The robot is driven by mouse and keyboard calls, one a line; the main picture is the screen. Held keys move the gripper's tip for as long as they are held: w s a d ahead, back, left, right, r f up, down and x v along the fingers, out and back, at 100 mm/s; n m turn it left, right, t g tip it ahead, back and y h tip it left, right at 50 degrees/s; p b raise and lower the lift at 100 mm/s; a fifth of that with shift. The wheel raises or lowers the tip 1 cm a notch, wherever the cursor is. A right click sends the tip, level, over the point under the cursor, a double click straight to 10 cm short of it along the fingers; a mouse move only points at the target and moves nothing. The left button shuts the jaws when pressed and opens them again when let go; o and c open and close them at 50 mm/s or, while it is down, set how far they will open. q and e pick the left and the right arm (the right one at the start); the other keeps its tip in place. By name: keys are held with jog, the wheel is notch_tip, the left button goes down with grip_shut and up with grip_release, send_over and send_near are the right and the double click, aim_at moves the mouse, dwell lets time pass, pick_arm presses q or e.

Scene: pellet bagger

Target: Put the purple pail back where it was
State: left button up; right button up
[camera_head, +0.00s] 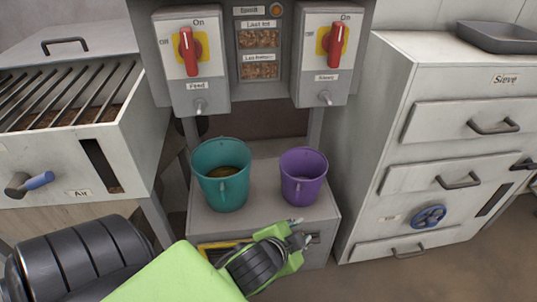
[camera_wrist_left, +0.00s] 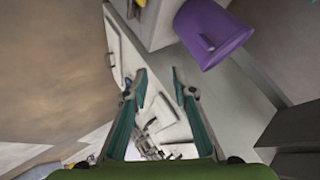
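The purple pail (camera_head: 303,176) stands upright on a low grey block (camera_head: 262,222), to the right of a teal pail (camera_head: 222,175). The teal pail has brown contents; the purple one looks empty as far as I can see inside. My left gripper (camera_head: 300,235) is low in front of the purple pail, apart from it. In the left wrist view the fingers of my left gripper (camera_wrist_left: 160,85) are spread with nothing between them, and the purple pail (camera_wrist_left: 213,35) is beyond them at the upper right. My right gripper is not in view.
Two switch boxes with red knobs, Feed (camera_head: 190,58) and Sleeve (camera_head: 328,55), hang above the pails. A slatted bin (camera_head: 75,135) marked Air is on the left. The Sieve cabinet (camera_head: 440,130) with drawers and a blue handwheel (camera_head: 429,217) is on the right.

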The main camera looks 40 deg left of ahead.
pick_arm(q)
jog(key=s+d+f+n+g+h, duration=0.1)
jog(key=s+f+n+g, duration=0.1)
jog(key=s, duration=0.5)
jog(key=s+d+f+n+g+h, duration=0.1)
jog(key=s+d+f+n+g, duration=0.1)
jog(key=s+f+g, duration=0.2)
jog(key=s+f, duration=0.2)
jog(key=s, duration=0.2)
jog(key=shift+s+f+n, duration=0.15)
jog(key=shift+f+n, duration=0.1)
jog(key=shift+n, duration=0.05)
jog(key=shift+d, duration=0.1)
